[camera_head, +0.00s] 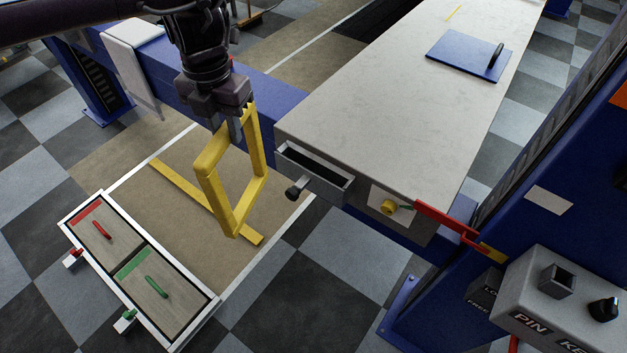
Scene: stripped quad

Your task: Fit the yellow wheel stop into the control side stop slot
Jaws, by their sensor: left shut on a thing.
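The yellow wheel stop (211,192) is an open rectangular frame. It hangs tilted in the air from my left gripper (238,122), which is shut on its upper part. A grey open-topped slot (318,171) with a dark inside is fixed to the near end of the pale grey platform (400,95); it looks like the control side stop slot. A dark knob (297,189) sticks out of its front. The wheel stop is left of this slot in the picture and apart from it. My right gripper is not in view.
A yellow bar (180,182) lies on the brown floor patch. A tray (147,263) with red and green handles sits at lower left. A yellow button (388,206) and red lever (446,221) are right of the slot. A grey control box (560,300) stands at lower right.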

